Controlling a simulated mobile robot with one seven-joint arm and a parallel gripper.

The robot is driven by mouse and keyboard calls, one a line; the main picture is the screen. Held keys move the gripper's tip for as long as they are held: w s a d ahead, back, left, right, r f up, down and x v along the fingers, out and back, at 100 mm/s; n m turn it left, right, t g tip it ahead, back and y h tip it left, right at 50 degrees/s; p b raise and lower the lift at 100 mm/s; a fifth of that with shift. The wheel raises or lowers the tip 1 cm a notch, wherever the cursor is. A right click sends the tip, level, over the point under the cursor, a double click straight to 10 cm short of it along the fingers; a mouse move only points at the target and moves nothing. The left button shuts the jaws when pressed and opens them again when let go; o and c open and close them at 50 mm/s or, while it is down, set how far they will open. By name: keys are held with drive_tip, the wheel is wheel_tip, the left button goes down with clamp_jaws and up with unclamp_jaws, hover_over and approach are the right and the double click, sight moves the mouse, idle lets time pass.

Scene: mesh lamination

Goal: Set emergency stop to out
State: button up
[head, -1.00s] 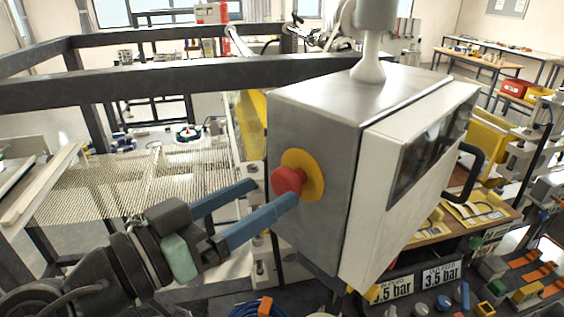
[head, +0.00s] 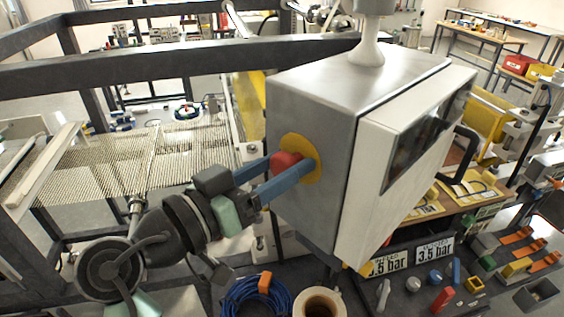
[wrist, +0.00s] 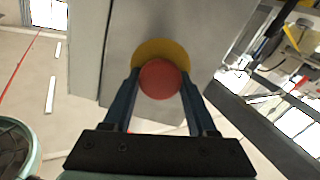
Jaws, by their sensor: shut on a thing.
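The emergency stop is a red mushroom button (head: 285,161) on a yellow round plate (head: 299,148). It sits on the left side of a grey control box (head: 310,110) with a white front. My gripper (head: 288,167) has its two blue fingers on either side of the red button, shut on it. In the wrist view the red button (wrist: 160,79) lies between the fingertips, with the yellow plate (wrist: 160,47) behind it. In the head view the near finger hides part of the button.
A dark frame bar (head: 180,72) runs behind the box. A woven mesh (head: 130,160) lies at left. Blue coiled cable (head: 250,297) and a tape roll (head: 319,303) lie below. A black handle (head: 462,160) sticks out from the box's front.

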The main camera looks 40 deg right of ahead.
clamp_jaws()
drive_tip(key=shift+a+f+b, duration=0.1)
drive_tip(key=shift+a+b, duration=0.4)
drive_tip(key=shift+b, duration=0.55)
drive_tip(key=o, duration=0.6)
unclamp_jaws()
drive_tip(key=o, duration=0.3)
drive_tip(key=shift+a, duration=0.25)
drive_tip(key=shift+o, duration=0.2)
drive_tip(key=shift+d, duration=0.1)
